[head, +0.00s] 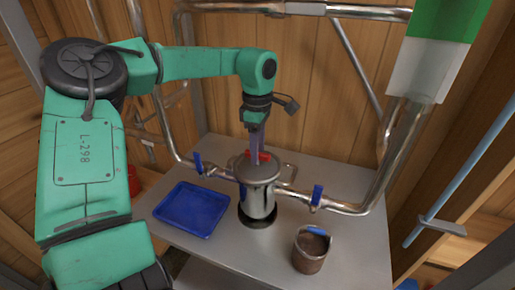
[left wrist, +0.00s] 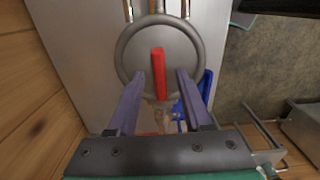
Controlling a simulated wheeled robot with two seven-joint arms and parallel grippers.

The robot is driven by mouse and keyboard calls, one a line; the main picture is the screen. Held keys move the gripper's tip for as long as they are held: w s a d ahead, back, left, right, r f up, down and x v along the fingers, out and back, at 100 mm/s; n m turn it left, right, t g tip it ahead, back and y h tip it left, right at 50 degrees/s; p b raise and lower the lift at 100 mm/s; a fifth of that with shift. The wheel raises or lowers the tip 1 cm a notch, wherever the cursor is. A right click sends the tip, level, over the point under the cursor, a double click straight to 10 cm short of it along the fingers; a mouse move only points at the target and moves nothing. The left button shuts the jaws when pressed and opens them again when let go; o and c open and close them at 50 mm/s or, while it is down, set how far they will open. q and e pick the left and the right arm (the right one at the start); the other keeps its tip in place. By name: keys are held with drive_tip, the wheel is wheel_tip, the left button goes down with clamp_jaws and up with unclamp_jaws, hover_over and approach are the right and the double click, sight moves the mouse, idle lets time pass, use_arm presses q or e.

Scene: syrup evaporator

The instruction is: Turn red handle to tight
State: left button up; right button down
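The red handle (left wrist: 158,72) is a straight bar across the round grey lid (left wrist: 125,55) of a metal canister (head: 259,200). In the head view only bits of the red handle (head: 264,156) show behind my gripper. My left gripper (head: 257,158) points down over the lid from above. In the left wrist view its two purple fingers (left wrist: 160,76) are apart, one on each side of the handle, with gaps visible between fingers and bar. Whether the fingertips reach down to handle height is hard to tell. My right gripper is not in view.
The canister stands on a grey table (head: 347,180) between metal pipes with blue valve handles (head: 317,195). A blue tray (head: 193,209) lies to its left, a brown cup (head: 310,251) stands front right. A green and white container (head: 435,50) hangs upper right. Wooden walls (head: 320,80) stand behind.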

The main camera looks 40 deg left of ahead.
use_arm(q)
drive_tip(key=shift+r, duration=0.1)
wheel_tip(320, 180, up, 14)
drive_tip(key=shift+r+b, duration=0.2)
drive_tip(key=shift+b, duration=0.2)
